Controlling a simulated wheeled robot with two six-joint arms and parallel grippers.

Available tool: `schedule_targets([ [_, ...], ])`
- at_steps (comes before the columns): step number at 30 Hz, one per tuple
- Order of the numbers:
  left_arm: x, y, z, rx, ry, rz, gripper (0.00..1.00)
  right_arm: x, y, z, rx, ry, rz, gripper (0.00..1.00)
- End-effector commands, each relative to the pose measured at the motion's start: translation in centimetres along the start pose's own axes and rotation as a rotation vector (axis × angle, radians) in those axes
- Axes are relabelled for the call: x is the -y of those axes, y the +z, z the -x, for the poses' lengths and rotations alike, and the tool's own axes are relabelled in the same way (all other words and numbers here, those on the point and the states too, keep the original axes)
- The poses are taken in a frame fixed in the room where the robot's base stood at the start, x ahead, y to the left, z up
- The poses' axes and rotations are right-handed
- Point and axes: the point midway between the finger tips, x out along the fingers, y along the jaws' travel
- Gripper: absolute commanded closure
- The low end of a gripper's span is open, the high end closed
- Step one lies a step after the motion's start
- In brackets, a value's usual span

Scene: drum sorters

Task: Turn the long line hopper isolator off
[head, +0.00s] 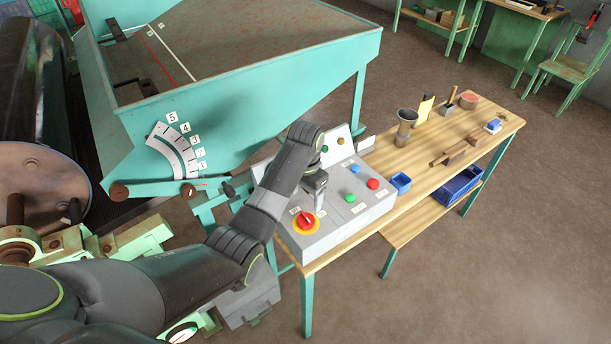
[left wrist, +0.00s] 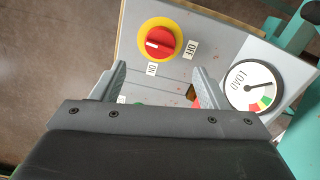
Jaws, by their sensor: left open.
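The isolator is a red rotary knob on a yellow disc (head: 305,222) at the near left corner of the grey sloped control box (head: 350,222). In the left wrist view the red knob (left wrist: 160,43) lies beyond the fingertips, with an ON label (left wrist: 152,69) and an OFF label (left wrist: 190,48) beside it. A white mark on the knob lies at its left end, nearer ON than OFF. My left gripper (head: 315,200) is above the box, just behind the knob in the head view. Its fingers (left wrist: 160,72) are apart and empty. My right gripper is out of view.
A load dial (left wrist: 252,85) sits right of the knob. Blue, green and red buttons (head: 354,197) are on the box. A green hopper (head: 250,95) stands behind.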

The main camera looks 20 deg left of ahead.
Motion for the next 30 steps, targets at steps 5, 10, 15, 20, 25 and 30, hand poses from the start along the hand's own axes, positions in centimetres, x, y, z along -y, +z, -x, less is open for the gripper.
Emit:
schedule_targets([
  [5,0.1,-0.1,4.0,-0.007,-0.005,-0.001,0.33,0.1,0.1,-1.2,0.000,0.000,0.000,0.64],
  [10,0.1,0.0,6.9,-0.002,-0.002,0.000,0.33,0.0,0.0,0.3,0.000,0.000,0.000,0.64],
  [15,0.1,0.0,7.6,-0.001,-0.001,0.000,0.33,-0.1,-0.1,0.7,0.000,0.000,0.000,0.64],
  [20,0.1,0.0,7.6,-0.001,-0.001,0.000,0.33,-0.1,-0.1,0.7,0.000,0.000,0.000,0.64],
  [25,0.1,0.0,7.6,-0.001,-0.002,0.000,0.33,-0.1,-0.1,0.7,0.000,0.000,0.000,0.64],
  [30,0.1,0.0,7.6,-0.001,-0.002,0.000,0.33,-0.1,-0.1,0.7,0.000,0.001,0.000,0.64],
])
